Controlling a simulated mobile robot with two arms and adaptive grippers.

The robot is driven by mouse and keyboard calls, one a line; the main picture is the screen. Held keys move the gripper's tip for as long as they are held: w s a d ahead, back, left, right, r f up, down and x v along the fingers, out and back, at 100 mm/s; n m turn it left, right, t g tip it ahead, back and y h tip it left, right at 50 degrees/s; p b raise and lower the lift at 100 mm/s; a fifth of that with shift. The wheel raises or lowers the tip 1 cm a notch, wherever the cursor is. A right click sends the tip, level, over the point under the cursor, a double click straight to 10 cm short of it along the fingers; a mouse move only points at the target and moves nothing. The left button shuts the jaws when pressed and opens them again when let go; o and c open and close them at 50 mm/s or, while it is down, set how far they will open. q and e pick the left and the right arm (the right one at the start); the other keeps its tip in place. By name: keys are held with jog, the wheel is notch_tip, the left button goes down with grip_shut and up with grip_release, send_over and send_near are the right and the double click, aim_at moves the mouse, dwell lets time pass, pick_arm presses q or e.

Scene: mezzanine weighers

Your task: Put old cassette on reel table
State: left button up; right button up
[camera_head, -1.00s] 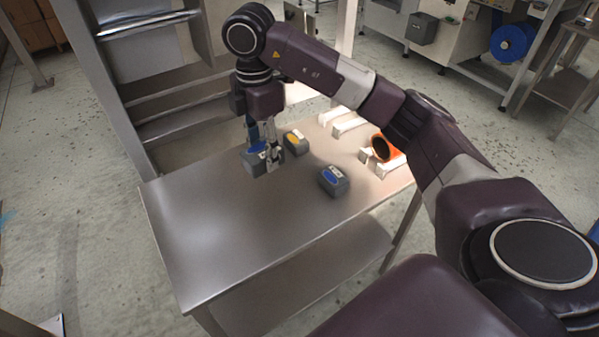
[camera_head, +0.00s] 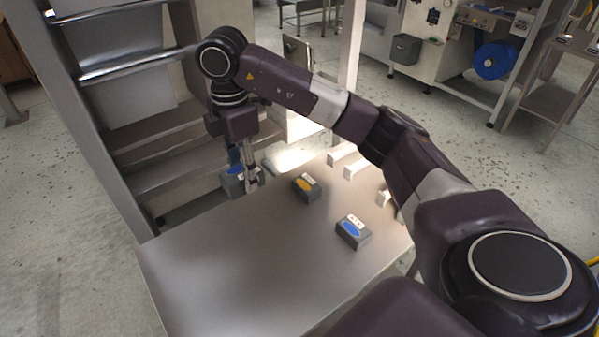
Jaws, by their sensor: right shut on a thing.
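My right gripper (camera_head: 249,182) is shut on a dark grey box-like cassette with a blue label (camera_head: 232,181), at the far left part of the metal table (camera_head: 230,265). The fingers cover part of this cassette; I cannot tell whether it touches the tabletop. A grey cassette with a yellow label (camera_head: 306,188) stands on the table to the right of the gripper. Another grey cassette with a blue label (camera_head: 353,231) stands nearer and further right. I cannot tell which one is the old cassette or which surface is named the reel table. My left gripper is out of view.
White blocks (camera_head: 356,168) stand along the table's right side, partly behind my arm. A metal rack with shelves (camera_head: 165,140) rises close behind the table on the left. The near left of the tabletop is bare. A machine with a blue reel (camera_head: 494,61) stands at the back right.

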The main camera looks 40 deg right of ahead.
jog(key=shift+w+f, duration=0.65)
jog(key=shift+f, duration=0.15)
jog(key=f, duration=0.4)
jog(key=f+p, duration=0.1)
jog(key=f, duration=0.3)
jog(key=s+f+p, duration=0.1)
jog(key=f, duration=0.4)
jog(key=shift+f, duration=0.35)
notch_tip(320, 180, down, 4)
jog(key=shift+f+p, duration=0.15)
jog(key=shift+p, duration=0.7)
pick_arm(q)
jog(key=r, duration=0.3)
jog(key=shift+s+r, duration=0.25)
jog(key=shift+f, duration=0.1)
pick_arm(e)
jog(key=shift+f, duration=0.15)
